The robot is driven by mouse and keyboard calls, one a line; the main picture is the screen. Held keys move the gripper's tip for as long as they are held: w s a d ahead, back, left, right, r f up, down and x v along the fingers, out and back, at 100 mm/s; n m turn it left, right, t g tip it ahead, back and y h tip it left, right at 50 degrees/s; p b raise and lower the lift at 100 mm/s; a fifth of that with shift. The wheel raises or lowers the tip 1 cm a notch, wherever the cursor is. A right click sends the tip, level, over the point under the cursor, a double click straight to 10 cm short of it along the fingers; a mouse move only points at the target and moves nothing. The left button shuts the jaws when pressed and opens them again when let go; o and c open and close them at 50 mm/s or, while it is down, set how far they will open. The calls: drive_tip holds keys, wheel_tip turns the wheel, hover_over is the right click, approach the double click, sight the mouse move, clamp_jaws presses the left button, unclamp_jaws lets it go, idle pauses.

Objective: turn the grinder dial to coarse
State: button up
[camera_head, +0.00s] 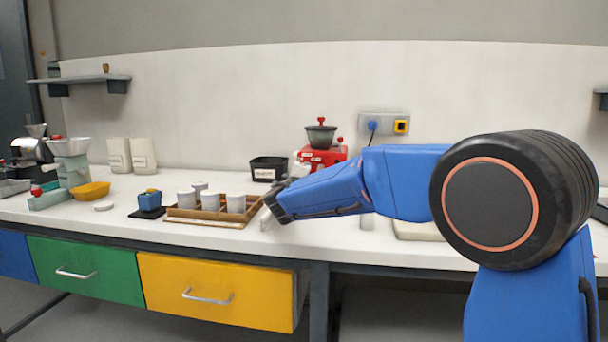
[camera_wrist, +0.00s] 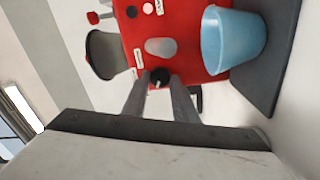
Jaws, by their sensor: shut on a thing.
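The red grinder (camera_head: 322,156) stands at the back of the counter with a dark hopper (camera_head: 321,135) on top, partly behind my arm. In the wrist view its red body (camera_wrist: 178,32) appears turned sideways. A small black dial (camera_wrist: 160,76) with a light mark sits on its face. My gripper (camera_wrist: 160,84) is shut on the dial, one fingertip on each side of it. Small white labels (camera_wrist: 138,58) lie near it, too small to read. The dial and fingertips are hidden in the head view.
A light blue cup (camera_wrist: 232,40) stands on a dark tray (camera_wrist: 279,62) close to the dial. A wooden tray (camera_head: 213,220) with several white cups and a black bin (camera_head: 269,169) are left of the grinder. A wall socket (camera_head: 383,124) is behind.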

drive_tip(key=shift+f+m, duration=0.1)
drive_tip(key=shift+m, duration=0.4)
drive_tip(key=o, duration=0.8)
drive_tip(key=shift+c, duration=0.2)
drive_tip(key=shift+s, duration=0.15)
drive_tip(key=v, duration=1.7)
drive_tip(key=shift+s, duration=0.2)
